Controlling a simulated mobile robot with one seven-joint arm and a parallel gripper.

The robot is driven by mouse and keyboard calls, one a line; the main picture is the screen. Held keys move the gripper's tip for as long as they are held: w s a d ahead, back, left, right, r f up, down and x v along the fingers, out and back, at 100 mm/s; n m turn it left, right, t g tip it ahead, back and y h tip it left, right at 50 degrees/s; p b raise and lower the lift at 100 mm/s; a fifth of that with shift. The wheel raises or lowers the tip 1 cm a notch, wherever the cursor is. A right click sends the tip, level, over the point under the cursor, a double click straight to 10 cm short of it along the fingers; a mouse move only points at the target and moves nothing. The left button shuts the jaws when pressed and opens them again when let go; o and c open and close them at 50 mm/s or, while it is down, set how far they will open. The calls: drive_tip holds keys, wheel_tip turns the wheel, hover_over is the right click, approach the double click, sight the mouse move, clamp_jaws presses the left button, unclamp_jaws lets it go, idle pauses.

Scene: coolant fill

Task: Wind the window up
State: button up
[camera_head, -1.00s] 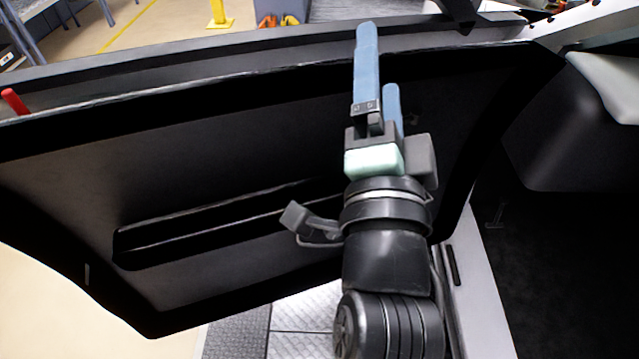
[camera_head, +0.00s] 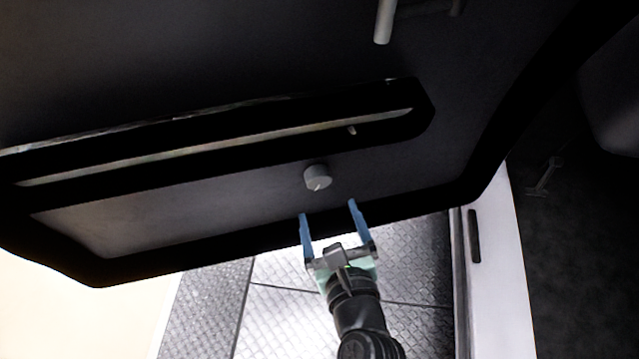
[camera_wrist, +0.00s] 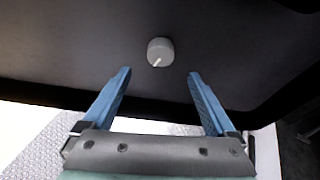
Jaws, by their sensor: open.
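A light grey peg (camera_head: 385,20) on a dark arm, crank-like in shape, shows on the dark door panel (camera_head: 250,55) at the top of the head view. A round grey knob (camera_head: 317,177) with a pale line on its face sits lower on the panel, below the armrest. The knob also shows in the wrist view (camera_wrist: 160,52), ahead of the fingers and between their lines. My gripper (camera_head: 328,210) is open and empty below the knob, apart from it. Its blue fingers point toward the door in the wrist view (camera_wrist: 158,73). The window glass is not in view now.
A long armrest (camera_head: 225,135) with a dark recess runs across the door above the knob. The door's lower edge is close to my gripper. A white sill (camera_head: 490,270) stands at right, and metal floor plates (camera_head: 290,315) lie below.

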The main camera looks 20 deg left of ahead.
sight(320, 182)
drive_tip(key=b+x, duration=0.2)
drive_tip(key=x, duration=0.7)
drive_tip(key=shift+w+f, duration=0.1)
drive_tip(key=shift+c, duration=0.2)
drive_tip(key=c, duration=1.3)
drive_tip(key=shift+c, duration=0.2)
